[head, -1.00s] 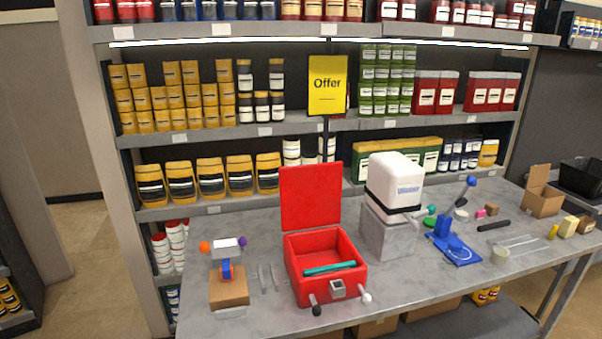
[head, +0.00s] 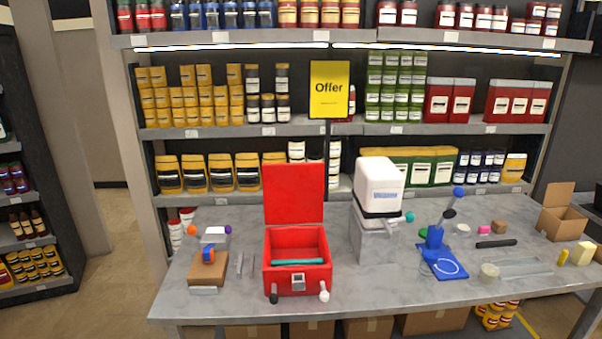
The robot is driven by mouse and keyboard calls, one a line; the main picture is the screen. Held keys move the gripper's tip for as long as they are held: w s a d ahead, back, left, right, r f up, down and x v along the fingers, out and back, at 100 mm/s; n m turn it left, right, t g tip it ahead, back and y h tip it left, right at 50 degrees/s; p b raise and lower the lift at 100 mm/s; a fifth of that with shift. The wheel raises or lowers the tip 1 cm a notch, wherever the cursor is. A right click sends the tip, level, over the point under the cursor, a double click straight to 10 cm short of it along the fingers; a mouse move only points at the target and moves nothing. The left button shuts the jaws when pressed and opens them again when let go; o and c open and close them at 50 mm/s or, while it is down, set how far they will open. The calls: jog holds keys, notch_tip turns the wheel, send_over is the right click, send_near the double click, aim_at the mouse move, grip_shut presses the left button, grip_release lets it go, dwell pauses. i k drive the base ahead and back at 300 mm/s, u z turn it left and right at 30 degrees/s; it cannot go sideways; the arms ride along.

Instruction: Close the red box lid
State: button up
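The red box (head: 297,277) stands near the front edge of the grey table, left of the middle, in the head view. Its red lid (head: 293,193) is open and stands upright at the back of the box. A teal bar (head: 297,262) lies inside, near the front wall. The front has a silver latch (head: 298,283), with a dark-tipped and a white-tipped peg beside it. My gripper is not in view.
The white vacuum pump (head: 379,188) stands on a grey block right of the box. A brown block (head: 208,270) with small parts sits left. A blue stand (head: 443,260), clear strips and an open carton (head: 562,213) lie right. Stocked shelves stand behind the table.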

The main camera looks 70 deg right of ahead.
aim_at(293, 193)
jog(key=z, duration=0.15)
jog(key=i, duration=0.9)
jog(key=u, duration=0.05)
